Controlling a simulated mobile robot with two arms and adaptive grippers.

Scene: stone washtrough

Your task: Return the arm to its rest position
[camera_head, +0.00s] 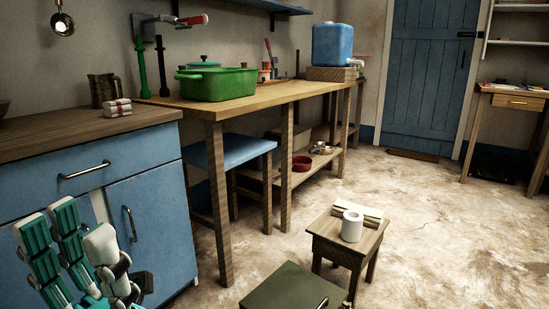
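My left gripper (48,213) shows at the bottom left, in front of the blue cabinet. Its teal and white ribbed fingers point up, side by side, with their tips apart. Nothing shows between them. A white and black part of my own body is just to their right. My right gripper is not in view.
The blue cabinet (153,214) with its wooden top stands close on the left. A workbench (270,98) with a green tub (217,84) runs behind it. A small stool (340,247) bears a white roll (352,226). A dark green box (293,290) is at the bottom middle.

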